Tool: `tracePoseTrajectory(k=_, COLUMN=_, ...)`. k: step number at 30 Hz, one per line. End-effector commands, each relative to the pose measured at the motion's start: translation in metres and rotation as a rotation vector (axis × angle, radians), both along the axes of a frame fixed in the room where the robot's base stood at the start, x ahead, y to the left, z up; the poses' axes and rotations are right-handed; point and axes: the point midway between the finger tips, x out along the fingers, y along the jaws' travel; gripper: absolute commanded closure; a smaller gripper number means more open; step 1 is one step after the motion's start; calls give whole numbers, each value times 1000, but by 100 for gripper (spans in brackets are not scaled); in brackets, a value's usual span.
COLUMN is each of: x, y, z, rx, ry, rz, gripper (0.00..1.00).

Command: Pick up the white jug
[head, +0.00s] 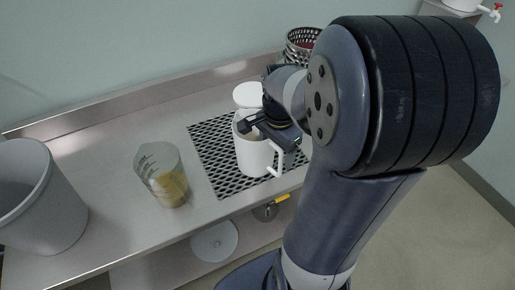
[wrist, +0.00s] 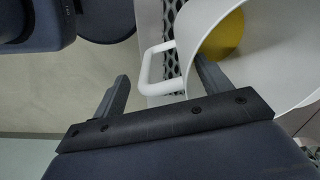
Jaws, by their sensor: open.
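The white jug (head: 252,158) stands upright on a black mesh mat (head: 208,147) on the steel bench, its handle (head: 277,157) facing right. In the wrist view the jug (wrist: 270,45) fills the upper right, with yellow at its bottom, and its handle (wrist: 146,70) points left. My gripper (head: 268,133) is open at the jug's rim. In the wrist view the gripper (wrist: 160,70) has its right finger over the jug's opening and its left finger outside, beyond the handle. The handle appears between the fingers. Whether either finger touches the jug is unclear.
A white round container (head: 247,95) is close behind the jug. A clear beaker of yellowish liquid (head: 160,172) stands to the left, then a large grey bucket (head: 45,215). A perforated metal basket (head: 300,48) is at the back.

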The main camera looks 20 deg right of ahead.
Motion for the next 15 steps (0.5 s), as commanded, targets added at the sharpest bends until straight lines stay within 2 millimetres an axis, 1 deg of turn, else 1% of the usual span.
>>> tracePoseTrajectory(k=2, x=0, y=0, z=0, rx=0, ry=0, rz=0, gripper=27)
tracePoseTrajectory(k=15, x=0, y=0, z=0, rx=0, ry=0, rz=0, gripper=63)
